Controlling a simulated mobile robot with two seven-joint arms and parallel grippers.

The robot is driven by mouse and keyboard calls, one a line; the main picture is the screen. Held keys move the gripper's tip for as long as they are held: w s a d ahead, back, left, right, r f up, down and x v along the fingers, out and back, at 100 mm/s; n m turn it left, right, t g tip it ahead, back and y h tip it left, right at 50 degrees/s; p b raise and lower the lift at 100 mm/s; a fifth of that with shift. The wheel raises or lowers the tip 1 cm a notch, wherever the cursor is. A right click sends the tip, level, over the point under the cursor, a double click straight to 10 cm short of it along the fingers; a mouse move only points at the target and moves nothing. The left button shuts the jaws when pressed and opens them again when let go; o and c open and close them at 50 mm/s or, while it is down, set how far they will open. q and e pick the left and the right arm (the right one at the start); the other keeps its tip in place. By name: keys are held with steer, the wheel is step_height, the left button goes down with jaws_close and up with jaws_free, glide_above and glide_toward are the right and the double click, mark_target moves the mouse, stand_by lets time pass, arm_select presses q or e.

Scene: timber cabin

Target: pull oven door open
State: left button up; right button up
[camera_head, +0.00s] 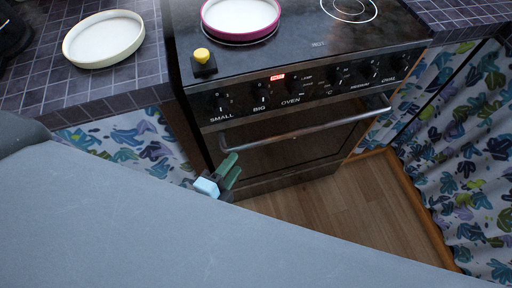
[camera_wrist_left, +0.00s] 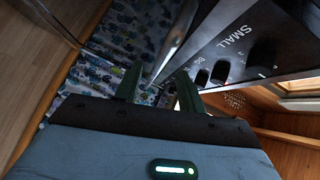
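The black oven (camera_head: 290,110) stands upright with its dark glass door (camera_head: 285,155) shut. A silver bar handle (camera_head: 310,127) runs across the top of the door. My left gripper (camera_head: 232,168) is just below and in front of the handle's left end. In the left wrist view, the two dark green fingers of this gripper (camera_wrist_left: 158,88) are apart, with nothing clearly held between them. The control panel with its knobs (camera_wrist_left: 235,65) shows close beyond the right finger. The contact between fingers and handle cannot be made out. My right gripper is out of view.
A pink-rimmed pan (camera_head: 240,18) and a yellow-topped item (camera_head: 203,60) are on the stove top. A cream plate (camera_head: 104,40) lies on the tiled counter (camera_head: 130,92). Patterned curtains (camera_head: 465,165) hang on both sides. The wooden floor (camera_head: 350,215) before the oven is clear.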

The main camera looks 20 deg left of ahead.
mark_target(249, 143)
arm_select(q)
steer(key=shift+m, duration=0.4)
steer(key=shift+r+x, duration=0.2)
steer(key=shift+x, duration=1.95)
steer(key=shift+r+x, duration=0.15)
steer(key=shift+x, duration=2)
steer(key=shift+d, duration=0.15)
jaws_close()
